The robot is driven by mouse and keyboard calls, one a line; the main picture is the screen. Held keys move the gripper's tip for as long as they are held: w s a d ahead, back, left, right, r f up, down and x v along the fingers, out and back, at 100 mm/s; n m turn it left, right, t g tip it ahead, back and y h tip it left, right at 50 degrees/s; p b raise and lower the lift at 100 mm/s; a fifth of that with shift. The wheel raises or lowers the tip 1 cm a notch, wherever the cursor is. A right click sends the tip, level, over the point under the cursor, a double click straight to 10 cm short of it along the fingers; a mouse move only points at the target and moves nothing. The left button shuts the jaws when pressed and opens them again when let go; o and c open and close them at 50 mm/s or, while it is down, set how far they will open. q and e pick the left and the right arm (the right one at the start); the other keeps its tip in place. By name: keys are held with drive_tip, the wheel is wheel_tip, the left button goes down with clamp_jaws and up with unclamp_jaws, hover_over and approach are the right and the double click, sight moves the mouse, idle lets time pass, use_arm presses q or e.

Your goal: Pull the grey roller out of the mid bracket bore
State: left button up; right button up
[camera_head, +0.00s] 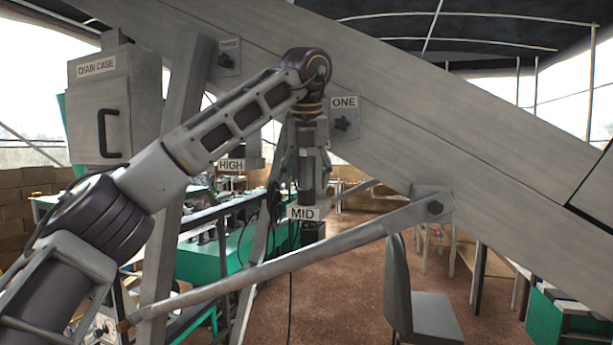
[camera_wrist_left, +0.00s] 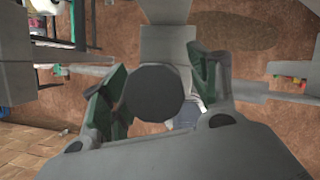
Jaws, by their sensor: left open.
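My left gripper (camera_head: 308,172) hangs pointing down from my left arm, just above the plate marked MID (camera_head: 304,213). In the left wrist view my left gripper (camera_wrist_left: 160,82) is open, with one green-padded finger on each side of a dark grey round end, which I take as the grey roller (camera_wrist_left: 154,96). The roller's end sits between the fingers, nearer the left one; I cannot tell whether either finger touches it. The roller's lower part and the bore are hidden. A grey block (camera_wrist_left: 168,45), likely part of the bracket, lies behind the roller in that view. My right gripper is not in view.
A large grey beam (camera_head: 430,130) slopes down to the right behind my arm, with a plate marked ONE (camera_head: 344,102). A grey strut (camera_head: 290,262) crosses below MID. The chain case (camera_head: 115,105) stands at left. A grey chair (camera_head: 415,300) stands lower right.

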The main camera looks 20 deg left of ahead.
use_arm(q)
drive_tip(key=c, duration=1.3)
